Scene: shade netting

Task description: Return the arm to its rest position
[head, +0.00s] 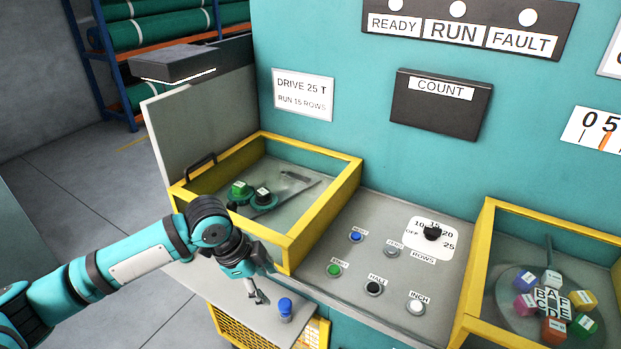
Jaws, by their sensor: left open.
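My left arm comes in from the lower left. Its gripper (258,290) hangs open and empty in front of the yellow-framed box on the left, over the grey front shelf (237,313). A blue knob-like piece (285,309) stands on the shelf just right of the fingertips, apart from them. My right gripper is not in view.
The yellow-framed box (318,207) holds green and black pieces. The panel (352,282) right of it has several buttons and a black rotary knob (432,232). Another yellow-framed box (487,230) at right holds coloured pieces. Grey floor (65,190) lies open at left.

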